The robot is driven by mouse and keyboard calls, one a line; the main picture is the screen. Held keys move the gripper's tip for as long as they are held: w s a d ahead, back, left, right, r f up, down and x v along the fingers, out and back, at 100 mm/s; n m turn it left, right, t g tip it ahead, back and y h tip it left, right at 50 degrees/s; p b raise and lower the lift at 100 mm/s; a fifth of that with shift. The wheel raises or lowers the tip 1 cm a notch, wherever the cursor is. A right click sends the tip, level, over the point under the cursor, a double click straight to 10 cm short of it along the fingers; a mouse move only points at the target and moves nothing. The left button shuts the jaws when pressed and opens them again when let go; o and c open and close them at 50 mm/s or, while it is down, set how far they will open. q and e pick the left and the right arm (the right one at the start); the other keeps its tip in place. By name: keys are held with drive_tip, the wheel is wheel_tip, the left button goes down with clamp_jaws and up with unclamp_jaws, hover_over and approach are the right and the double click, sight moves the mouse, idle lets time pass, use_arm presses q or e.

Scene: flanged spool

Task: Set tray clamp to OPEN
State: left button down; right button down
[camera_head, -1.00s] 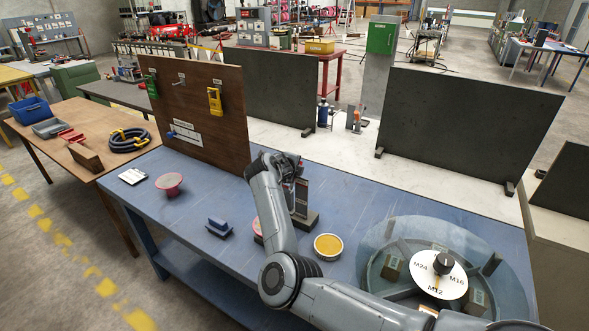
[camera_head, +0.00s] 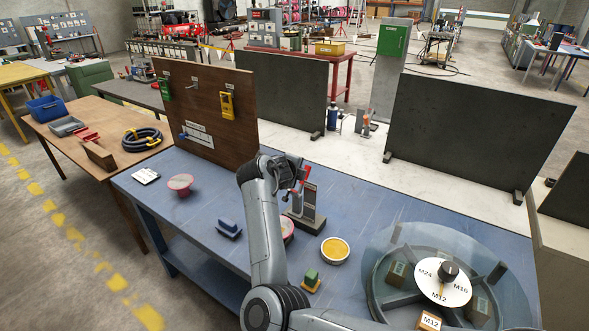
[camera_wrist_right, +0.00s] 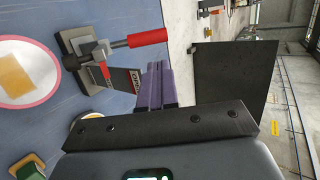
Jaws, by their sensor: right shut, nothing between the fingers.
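The tray clamp (camera_head: 306,207) stands on the blue bench, a grey upright plate on a dark base with a red handle (camera_head: 304,178). In the right wrist view the clamp (camera_wrist_right: 88,55) shows its metal linkage, a lettered dark plate and the red handle (camera_wrist_right: 147,38) pointing right. My right gripper (camera_wrist_right: 154,85) shows purple fingers closed together, beside the lettered plate and below the handle in that picture; I see no grip on the handle. In the head view my right wrist partly covers the clamp's left side and hides the fingertips. My left gripper is out of view.
A round carousel with a dial (camera_head: 442,281) is at right. A brown tool board (camera_head: 207,110) stands behind left. Bare bench lies behind the clamp.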

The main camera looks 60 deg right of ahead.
drive_tip(key=shift+v, duration=1.8)
drive_tip(key=shift+r, duration=0.1)
